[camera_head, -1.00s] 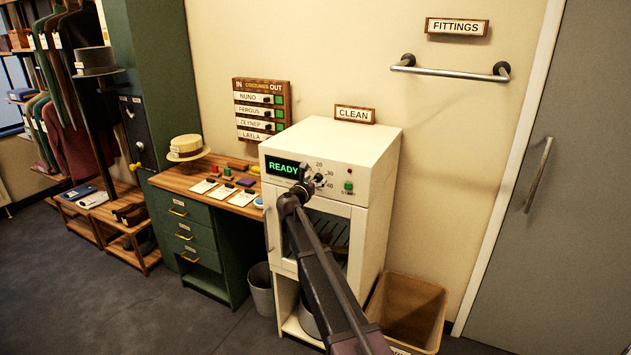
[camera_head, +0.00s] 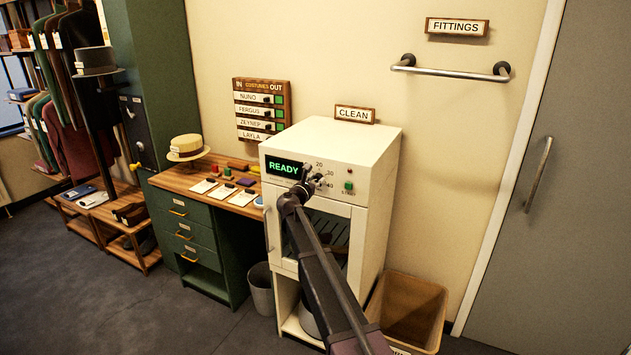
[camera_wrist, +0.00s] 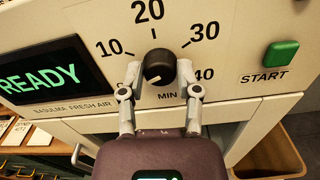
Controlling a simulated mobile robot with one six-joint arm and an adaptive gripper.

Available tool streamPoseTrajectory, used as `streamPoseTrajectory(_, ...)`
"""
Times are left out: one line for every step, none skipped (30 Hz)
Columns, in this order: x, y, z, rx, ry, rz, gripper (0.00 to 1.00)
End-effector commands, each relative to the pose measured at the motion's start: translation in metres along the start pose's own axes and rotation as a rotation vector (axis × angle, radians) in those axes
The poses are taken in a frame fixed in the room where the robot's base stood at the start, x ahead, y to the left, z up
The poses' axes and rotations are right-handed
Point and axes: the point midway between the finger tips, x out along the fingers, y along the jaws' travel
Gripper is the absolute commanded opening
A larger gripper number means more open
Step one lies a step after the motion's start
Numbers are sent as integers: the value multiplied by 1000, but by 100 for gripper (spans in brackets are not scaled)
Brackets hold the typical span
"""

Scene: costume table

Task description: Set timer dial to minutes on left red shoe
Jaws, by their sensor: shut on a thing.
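A pale mark shows on the dial's lower part, toward the lower left in the wrist view. My gripper (camera_wrist: 160,74) has a finger on each side of the dial and is shut on it. In the head view my gripper (camera_head: 310,184) partly covers the dial. I cannot make out a red shoe in either view.
The display (camera_wrist: 40,72) reads READY. A green START button (camera_wrist: 281,54) is right of the dial. A desk (camera_head: 165,182) with cards and a straw hat (camera_head: 187,147) stands at left. A tan bin (camera_head: 412,300) stands at lower right.

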Motion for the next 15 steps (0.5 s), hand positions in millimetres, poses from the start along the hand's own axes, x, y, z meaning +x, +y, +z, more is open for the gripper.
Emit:
streamPoseTrajectory(2, 0, 1, 26, -2, 0, 0)
streamPoseTrajectory(2, 0, 1, 47, -2, 0, 0)
streamPoseTrajectory(2, 0, 1, 76, -2, 0, 0)
streamPoseTrajectory(2, 0, 1, 98, -2, 0, 0)
streamPoseTrajectory(2, 0, 1, 122, -2, 0, 0)
streamPoseTrajectory(2, 0, 1, 156, -2, 0, 0)
streamPoseTrajectory(2, 0, 1, 182, -3, 0, 0)
streamPoseTrajectory(2, 0, 1, 209, -3, 0, 0)
streamPoseTrajectory(2, 0, 1, 246, -3, 0, 0)
streamPoseTrajectory(2, 0, 1, 274, -3, 1, 0)
streamPoseTrajectory(2, -1, 1, 303, -3, 1, 0)
streamPoseTrajectory(2, -1, 1, 340, -3, 1, 0)
streamPoseTrajectory(2, -1, 0, 369, -3, 1, 0)
streamPoseTrajectory(2, -1, 0, 398, -3, 1, 0)
streamPoseTrajectory(2, -1, 0, 435, -3, 1, 0)
